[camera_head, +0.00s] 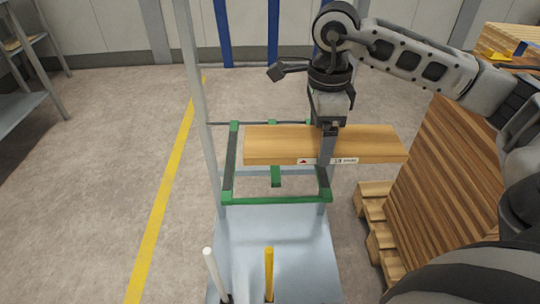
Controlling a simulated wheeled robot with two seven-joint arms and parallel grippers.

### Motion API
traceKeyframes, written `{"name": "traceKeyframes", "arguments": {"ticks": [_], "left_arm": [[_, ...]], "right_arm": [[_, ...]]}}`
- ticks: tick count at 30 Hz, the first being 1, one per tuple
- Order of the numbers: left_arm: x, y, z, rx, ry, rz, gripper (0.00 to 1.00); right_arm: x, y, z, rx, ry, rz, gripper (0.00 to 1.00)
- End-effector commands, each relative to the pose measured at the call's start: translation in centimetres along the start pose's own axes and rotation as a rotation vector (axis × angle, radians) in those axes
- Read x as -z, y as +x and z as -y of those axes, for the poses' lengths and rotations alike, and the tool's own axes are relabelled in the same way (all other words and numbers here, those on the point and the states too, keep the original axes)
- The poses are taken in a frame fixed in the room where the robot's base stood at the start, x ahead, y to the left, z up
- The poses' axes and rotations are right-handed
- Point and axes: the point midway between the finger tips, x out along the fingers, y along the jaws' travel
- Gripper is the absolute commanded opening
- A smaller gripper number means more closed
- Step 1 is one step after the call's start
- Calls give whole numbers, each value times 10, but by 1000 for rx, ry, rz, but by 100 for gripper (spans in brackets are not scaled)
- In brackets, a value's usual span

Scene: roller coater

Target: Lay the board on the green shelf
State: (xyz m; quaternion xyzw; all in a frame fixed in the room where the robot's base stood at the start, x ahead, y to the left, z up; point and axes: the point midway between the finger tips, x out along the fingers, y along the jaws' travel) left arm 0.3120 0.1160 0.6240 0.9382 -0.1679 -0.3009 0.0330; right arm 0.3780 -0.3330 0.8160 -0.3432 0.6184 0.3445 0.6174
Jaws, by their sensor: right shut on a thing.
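The board (270,143) is a light wooden plank with small labels on its front edge. My right gripper (327,150) is shut on it, right of its middle, and holds it roughly level. The green shelf (275,201) is an open frame with green bars and corners. The board shows over the frame's back and middle, and its right end reaches past the frame's right side. I cannot tell whether the board touches the shelf. My left gripper is not in view.
A grey post (194,90) rises at the frame's left. A white peg (215,272) and a yellow peg (269,272) stand in front.

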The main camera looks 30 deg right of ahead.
Motion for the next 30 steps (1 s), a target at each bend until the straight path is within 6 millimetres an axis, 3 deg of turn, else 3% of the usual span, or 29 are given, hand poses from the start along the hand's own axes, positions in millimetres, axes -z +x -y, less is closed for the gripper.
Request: {"name": "traceKeyframes", "arguments": {"ticks": [6, 13, 23, 30], "left_arm": [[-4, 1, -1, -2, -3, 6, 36], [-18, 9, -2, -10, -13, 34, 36], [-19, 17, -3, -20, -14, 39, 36], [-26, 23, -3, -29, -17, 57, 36]], "right_arm": [[-45, 24, 35, -1, -4, 6, 53], [-73, 65, 60, -1, -5, 3, 53], [-88, 88, 73, 1, -5, 2, 53], [-87, 118, 73, 1, -5, 2, 53]]}}
